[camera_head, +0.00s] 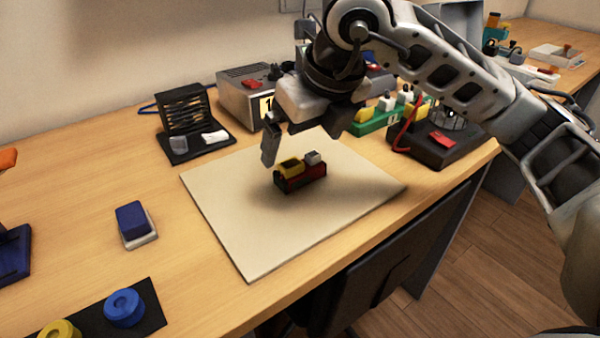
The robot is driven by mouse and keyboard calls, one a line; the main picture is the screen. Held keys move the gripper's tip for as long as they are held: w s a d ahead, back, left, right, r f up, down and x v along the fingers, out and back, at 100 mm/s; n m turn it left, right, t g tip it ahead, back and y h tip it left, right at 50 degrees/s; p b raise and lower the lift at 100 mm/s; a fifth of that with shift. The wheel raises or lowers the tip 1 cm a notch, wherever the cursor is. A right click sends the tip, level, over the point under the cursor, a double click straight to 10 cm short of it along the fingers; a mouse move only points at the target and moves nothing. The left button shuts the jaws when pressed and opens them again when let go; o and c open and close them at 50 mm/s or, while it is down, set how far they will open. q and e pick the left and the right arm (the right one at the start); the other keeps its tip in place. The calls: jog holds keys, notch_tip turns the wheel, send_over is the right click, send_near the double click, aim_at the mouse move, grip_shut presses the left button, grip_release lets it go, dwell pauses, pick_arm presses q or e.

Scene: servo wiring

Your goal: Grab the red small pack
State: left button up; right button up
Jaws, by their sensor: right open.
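A small dark red pack (312,180) lies on the cream mat (240,240), near the mat's middle. A yellow-and-black part and a grey part sit on top of it or against it; I cannot tell whether they are joined to it. My right gripper (298,150) comes in from the upper right and is just above and behind the pack, open, with nothing visible between its fingers. One finger shows clearly at the left; the other is partly hidden by the gripper body. My left gripper does not show.
Behind the mat stand a black rack (185,112), a grey power unit (243,108) and a green holder (372,125). A dark box with a red patch (440,139) is at the right. A blue block (132,217) and tape rolls (124,307) lie left. The mat's front is clear.

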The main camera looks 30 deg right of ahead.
aim_at(300, 161)
jog(key=shift+x, duration=2.95)
jog(key=shift+s+d, duration=0.15)
jog(key=c, duration=1.1)
